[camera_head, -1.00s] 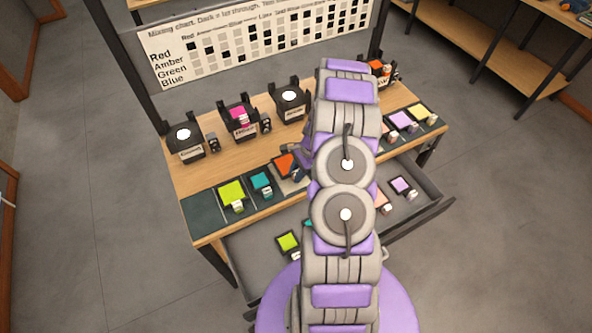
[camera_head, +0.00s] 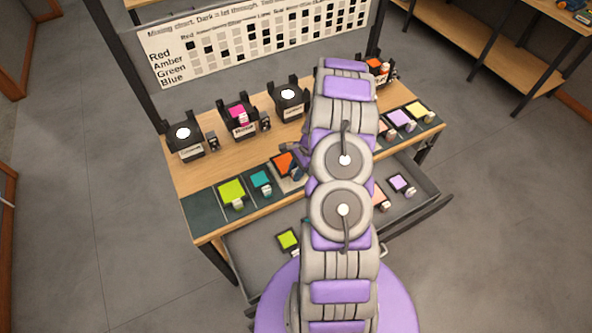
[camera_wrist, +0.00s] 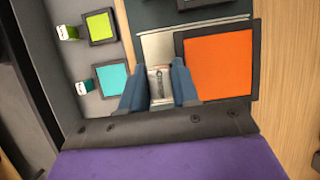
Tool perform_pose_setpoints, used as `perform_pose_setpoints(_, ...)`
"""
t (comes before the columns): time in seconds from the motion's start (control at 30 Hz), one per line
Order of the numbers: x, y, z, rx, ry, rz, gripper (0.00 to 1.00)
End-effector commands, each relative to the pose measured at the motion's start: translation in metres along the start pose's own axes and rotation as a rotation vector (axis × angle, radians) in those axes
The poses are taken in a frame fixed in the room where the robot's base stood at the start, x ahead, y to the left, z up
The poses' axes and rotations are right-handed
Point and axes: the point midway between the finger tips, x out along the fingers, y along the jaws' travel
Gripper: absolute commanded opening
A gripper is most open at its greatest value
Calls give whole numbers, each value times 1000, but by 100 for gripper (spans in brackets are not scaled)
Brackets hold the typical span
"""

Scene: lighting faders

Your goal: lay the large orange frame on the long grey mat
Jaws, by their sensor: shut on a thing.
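The large orange frame (camera_wrist: 218,65) has a dark border and shows at the right of the wrist view. In the head view, the orange frame (camera_head: 283,163) is partly hidden by my arm. My gripper (camera_wrist: 158,90) is shut on its pale labelled tab, between two blue fingers. The long grey mat (camera_head: 203,211) runs along the table's front edge; its dark surface (camera_wrist: 150,14) also shows at the top of the wrist view. The orange frame overlaps a paler panel (camera_wrist: 158,48) and reaches over bare wood. I cannot tell whether it touches the surface.
Lime (camera_head: 231,192) and teal (camera_head: 261,181) frames lie on the mat left of the orange one. Purple (camera_head: 400,118) and yellow (camera_head: 419,109) frames lie at its right end. An open drawer (camera_head: 262,262) below holds several small frames. Black lamps (camera_head: 185,141) stand behind.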

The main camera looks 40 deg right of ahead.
Motion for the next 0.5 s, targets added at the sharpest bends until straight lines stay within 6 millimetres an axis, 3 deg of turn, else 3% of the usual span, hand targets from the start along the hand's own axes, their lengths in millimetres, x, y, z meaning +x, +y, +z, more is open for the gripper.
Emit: perform_pose_setpoints(0.5, 7, -1, -5, 1, -3, 0, 0)
